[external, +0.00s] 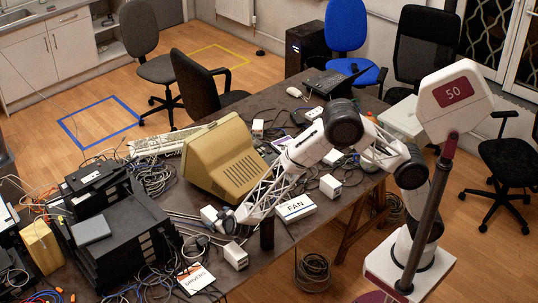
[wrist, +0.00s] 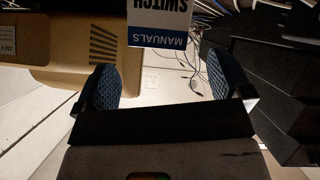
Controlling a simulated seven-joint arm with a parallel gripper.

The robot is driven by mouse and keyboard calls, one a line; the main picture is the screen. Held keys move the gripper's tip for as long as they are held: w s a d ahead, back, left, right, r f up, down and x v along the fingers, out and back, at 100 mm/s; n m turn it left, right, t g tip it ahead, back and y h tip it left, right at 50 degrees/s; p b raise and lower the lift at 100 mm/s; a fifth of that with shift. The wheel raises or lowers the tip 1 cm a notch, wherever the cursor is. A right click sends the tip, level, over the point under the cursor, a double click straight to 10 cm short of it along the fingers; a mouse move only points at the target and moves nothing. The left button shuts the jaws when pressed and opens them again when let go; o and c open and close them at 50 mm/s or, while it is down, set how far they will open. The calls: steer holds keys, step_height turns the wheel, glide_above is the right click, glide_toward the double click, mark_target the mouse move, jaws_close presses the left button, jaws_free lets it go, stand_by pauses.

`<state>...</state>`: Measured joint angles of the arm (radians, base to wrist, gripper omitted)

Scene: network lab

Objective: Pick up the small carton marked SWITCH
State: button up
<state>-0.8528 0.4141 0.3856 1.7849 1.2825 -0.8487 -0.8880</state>
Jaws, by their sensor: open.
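A white face marked SWITCH (wrist: 160,18), with a blue band reading MANUALS, shows upside down at the top of the wrist view. It is cut off by the frame edge, so I cannot tell its whole shape. My gripper (wrist: 160,90) is open, with its blue textured pads apart and nothing held between them. In the external view my gripper (external: 227,220) is low over the table, beside a small white carton (external: 208,214). The markings on that carton are too small to read there.
A beige monitor (external: 228,160) stands behind my gripper. A black equipment stack (external: 120,235) with cables is at the left. Nearby are a FAN box (external: 295,208), another white carton (external: 236,256) and an orange-banded package (external: 196,280). The dark table (external: 290,235) is crowded.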

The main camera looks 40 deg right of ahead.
mark_target(213, 215)
steer(key=shift+w+f, duration=0.15)
steer(key=shift+w, duration=0.2)
steer(key=shift+w, duration=0.1)
steer(key=shift+x, duration=2.5)
steer(key=c, duration=1.2)
steer(key=shift+r, duration=0.75)
steer(key=c, duration=0.5)
step_height(213, 215, up, 9)
steer(key=shift+f, duration=0.2)
